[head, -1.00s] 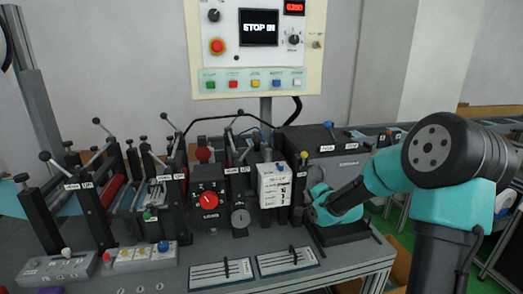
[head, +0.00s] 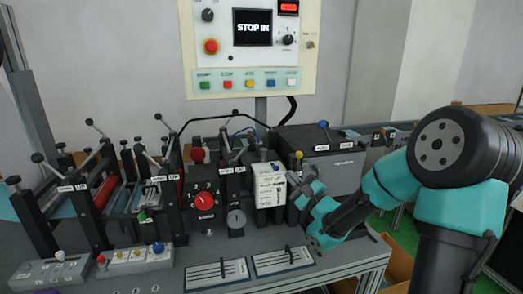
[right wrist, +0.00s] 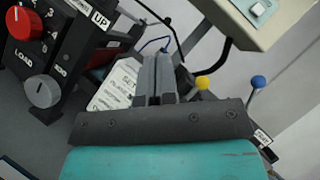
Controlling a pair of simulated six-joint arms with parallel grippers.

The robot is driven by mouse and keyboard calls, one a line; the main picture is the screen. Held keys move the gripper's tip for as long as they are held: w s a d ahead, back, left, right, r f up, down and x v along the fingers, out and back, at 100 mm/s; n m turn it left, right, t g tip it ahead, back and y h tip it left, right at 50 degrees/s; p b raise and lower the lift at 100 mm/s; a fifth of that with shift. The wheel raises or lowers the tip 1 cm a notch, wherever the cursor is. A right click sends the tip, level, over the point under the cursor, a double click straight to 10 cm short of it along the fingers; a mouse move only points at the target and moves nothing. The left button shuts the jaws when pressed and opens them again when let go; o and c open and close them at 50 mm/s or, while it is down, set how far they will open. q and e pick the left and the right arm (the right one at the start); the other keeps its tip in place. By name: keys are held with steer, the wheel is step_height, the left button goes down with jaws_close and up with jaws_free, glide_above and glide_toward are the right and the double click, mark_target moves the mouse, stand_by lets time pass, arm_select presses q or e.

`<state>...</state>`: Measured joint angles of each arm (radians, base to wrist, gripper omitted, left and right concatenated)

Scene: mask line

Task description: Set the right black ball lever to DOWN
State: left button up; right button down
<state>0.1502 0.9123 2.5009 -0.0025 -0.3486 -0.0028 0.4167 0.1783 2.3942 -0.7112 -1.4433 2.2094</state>
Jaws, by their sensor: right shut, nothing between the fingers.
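Several black ball levers stand along the machine in the head view. The rightmost I can make out has its black ball (head: 223,131) raised above an UP label (head: 240,169). I cannot tell for sure that this is the lever named in the task. My right gripper (head: 303,177) is to the right of it, beside the white card box (head: 269,186), and apart from the lever. In the right wrist view its two grey fingers (right wrist: 156,75) are together with nothing between them. They cover part of the white card. My left gripper is not in view.
Slider panels (head: 283,261) lie in front. The control screen (head: 253,28) is above.

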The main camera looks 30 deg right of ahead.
steer(key=shift+w, duration=0.1)
steer(key=s+a+r+x, duration=0.1)
steer(key=a+x, duration=0.1)
steer(key=x, duration=1)
steer(key=shift+w+r, duration=0.25)
steer(key=shift+r, duration=0.05)
steer(key=shift+w+a, duration=0.1)
steer(key=shift+a, duration=0.15)
